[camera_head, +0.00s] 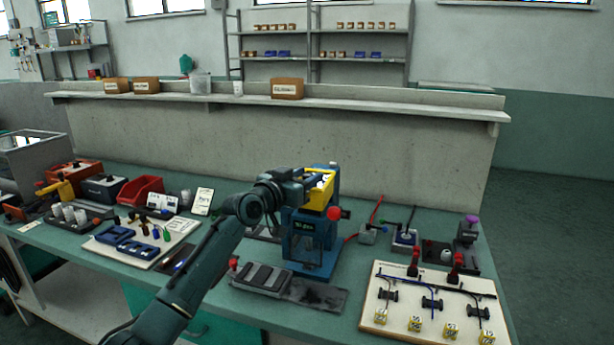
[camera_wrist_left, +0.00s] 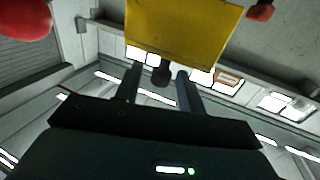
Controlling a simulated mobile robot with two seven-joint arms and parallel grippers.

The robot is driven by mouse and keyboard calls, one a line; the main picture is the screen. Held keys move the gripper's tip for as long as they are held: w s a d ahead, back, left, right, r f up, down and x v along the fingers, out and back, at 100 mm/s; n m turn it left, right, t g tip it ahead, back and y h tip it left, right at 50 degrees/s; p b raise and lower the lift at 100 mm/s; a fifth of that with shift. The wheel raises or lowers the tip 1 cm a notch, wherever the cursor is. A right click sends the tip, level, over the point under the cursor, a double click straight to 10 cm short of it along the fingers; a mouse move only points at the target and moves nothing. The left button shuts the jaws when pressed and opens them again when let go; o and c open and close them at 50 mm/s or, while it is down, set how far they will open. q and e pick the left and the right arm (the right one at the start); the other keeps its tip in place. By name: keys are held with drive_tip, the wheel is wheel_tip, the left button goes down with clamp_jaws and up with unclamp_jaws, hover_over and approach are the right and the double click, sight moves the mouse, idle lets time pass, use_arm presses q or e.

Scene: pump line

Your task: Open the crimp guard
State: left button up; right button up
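The blue crimp press (camera_head: 312,243) stands on the green bench, with a yellow crimp guard (camera_head: 319,194) at its upper part. I cannot tell how far the guard is swung. My left gripper (camera_head: 311,181) is at the guard, and its fingertips are partly hidden in the head view. In the left wrist view the yellow guard (camera_wrist_left: 185,35) fills the top middle, with a dark knob (camera_wrist_left: 162,74) below its lower edge. The left fingers (camera_wrist_left: 160,84) are apart, one on each side of the knob, with gaps visible. My right gripper is not in view.
A red ball knob (camera_head: 334,213) sticks out at the press's right side. A wiring board (camera_head: 428,305) is at the right; a blue-part board (camera_head: 140,240) and red bin (camera_head: 140,189) are at the left.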

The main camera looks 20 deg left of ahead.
use_arm(q)
drive_tip(key=shift+w+d, duration=0.15)
drive_tip(key=shift+w, duration=0.25)
clamp_jaws()
idle(0.4)
